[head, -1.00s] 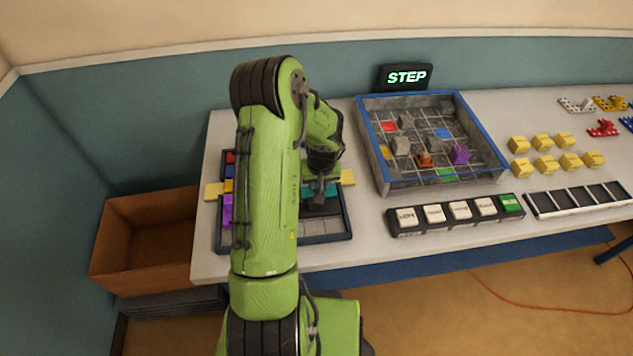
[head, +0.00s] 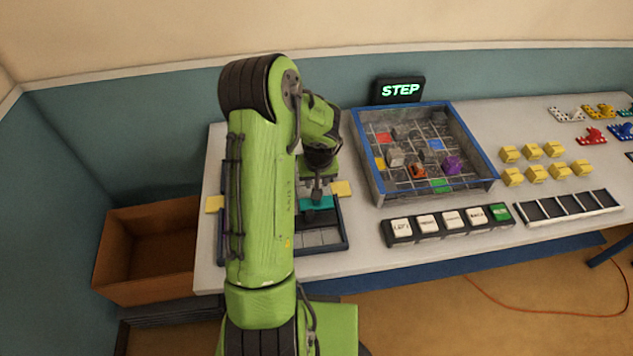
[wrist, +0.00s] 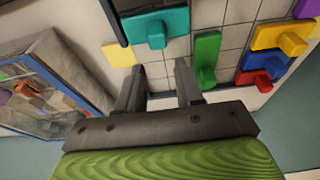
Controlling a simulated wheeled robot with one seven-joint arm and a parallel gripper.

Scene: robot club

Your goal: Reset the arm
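My green arm stands across the left part of the table in the head view. My gripper (head: 316,194) is at the sorting tray (head: 341,225), over or beside a teal piece (head: 318,203). In the wrist view my gripper's two fingers (wrist: 160,72) are spread apart with nothing between them. Beyond the fingertips lie the teal piece with a raised knob (wrist: 155,34) and a green piece (wrist: 207,60). Yellow (wrist: 268,36), blue (wrist: 264,62) and red pieces lie at the right. The arm hides much of the tray in the head view.
A blue-rimmed grid box (head: 373,178) with coloured squares and small blocks stands right of the arm. A row of labelled keys (head: 427,224), an empty slotted rack (head: 568,207) and several yellow blocks (head: 532,151) lie around it. An open brown box (head: 150,250) is left of the table.

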